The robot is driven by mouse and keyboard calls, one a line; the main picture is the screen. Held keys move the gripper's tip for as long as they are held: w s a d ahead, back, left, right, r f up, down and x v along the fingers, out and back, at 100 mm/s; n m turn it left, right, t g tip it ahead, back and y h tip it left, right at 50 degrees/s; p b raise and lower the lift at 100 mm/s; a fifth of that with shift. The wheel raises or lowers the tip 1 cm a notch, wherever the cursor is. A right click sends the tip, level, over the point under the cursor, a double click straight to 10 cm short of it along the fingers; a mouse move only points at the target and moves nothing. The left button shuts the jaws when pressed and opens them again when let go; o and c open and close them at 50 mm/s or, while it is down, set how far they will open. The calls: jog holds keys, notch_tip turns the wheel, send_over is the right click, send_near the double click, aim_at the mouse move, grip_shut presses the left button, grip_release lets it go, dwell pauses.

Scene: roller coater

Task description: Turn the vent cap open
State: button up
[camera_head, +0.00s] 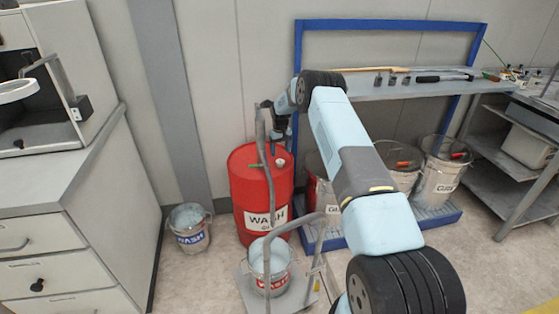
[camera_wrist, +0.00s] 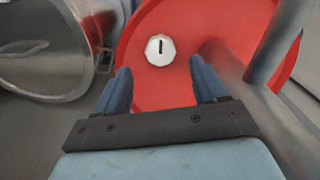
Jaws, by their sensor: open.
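The vent cap (camera_wrist: 160,49) is a white round cap with a black bar mark, set on the lid of a red drum (camera_wrist: 150,92). In the wrist view the bar points nearly straight up. My gripper (camera_wrist: 160,68) is open and empty, its two blue fingers spread left and right just below the cap in the picture. The fingers do not appear to touch it. In the head view the red drum (camera_head: 252,190) is labelled WASH, and a small white cap (camera_head: 281,162) shows on its top. My gripper (camera_head: 281,134) is above the drum, partly hidden by my arm.
A hand cart (camera_head: 262,190) with an upright handle stands close in front of the drum and carries a bucket (camera_head: 270,262). A grey bar (camera_wrist: 275,40) crosses the right of the wrist view. A metal bucket (camera_wrist: 45,60) is at left there. A blue-framed shelf (camera_head: 375,88) stands behind.

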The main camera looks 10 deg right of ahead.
aim_at(280, 161)
notch_tip(280, 161, down, 6)
jog(key=shift+r, duration=0.1)
jog(key=shift+c, duration=0.4)
jog(key=c, duration=0.9)
jog(key=shift+a, duration=0.15)
jog(key=shift+c, duration=0.4)
